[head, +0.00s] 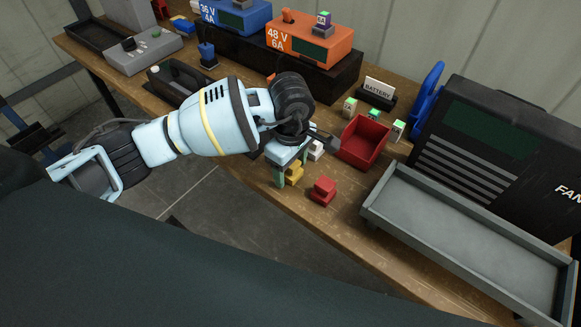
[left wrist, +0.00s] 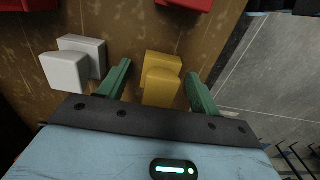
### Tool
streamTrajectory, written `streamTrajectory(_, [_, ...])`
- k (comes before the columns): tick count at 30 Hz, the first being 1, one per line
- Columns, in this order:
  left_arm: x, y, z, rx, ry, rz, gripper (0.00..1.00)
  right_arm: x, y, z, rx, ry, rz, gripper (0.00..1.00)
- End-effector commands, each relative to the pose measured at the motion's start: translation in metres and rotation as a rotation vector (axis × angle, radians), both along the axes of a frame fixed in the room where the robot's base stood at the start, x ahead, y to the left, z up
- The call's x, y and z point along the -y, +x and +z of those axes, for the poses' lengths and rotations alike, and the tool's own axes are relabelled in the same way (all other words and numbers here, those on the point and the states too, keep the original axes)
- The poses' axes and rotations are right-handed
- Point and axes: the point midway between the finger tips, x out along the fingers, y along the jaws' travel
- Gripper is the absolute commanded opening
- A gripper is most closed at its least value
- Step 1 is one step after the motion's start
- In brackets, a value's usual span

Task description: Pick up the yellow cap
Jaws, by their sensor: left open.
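The yellow cap (head: 294,171) is on the wooden workbench, near its front edge, partly hidden by my left gripper in the head view. My left gripper (head: 291,176) is right over it, pointing down. In the left wrist view the yellow cap (left wrist: 162,80) lies between the two green fingers of the open left gripper (left wrist: 157,82), with a gap on each side. My right gripper is not in view.
A red cap (head: 322,190) and a white cap (head: 316,150) stand close by; the white one (left wrist: 72,65) is just outside the left finger. A red bin (head: 362,142), a grey tray (head: 465,240) and a black case (head: 500,150) are to the right. The bench edge drops to floor.

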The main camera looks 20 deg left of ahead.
Motion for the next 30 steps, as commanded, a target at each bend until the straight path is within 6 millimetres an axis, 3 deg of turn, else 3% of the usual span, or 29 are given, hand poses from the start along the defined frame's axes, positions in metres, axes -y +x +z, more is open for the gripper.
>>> streamTrajectory(7, [0.0001,0.0005,-0.0021,0.002,-0.001,0.0,0.64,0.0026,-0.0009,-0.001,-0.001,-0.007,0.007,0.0])
streamTrajectory(18, [0.0001,0.0004,-0.0018,0.001,0.0,0.0,0.17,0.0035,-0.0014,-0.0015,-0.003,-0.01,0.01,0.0])
streamTrajectory(30, [0.0001,0.0006,0.0042,0.002,-0.001,0.0,0.16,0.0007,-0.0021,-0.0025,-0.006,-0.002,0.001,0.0])
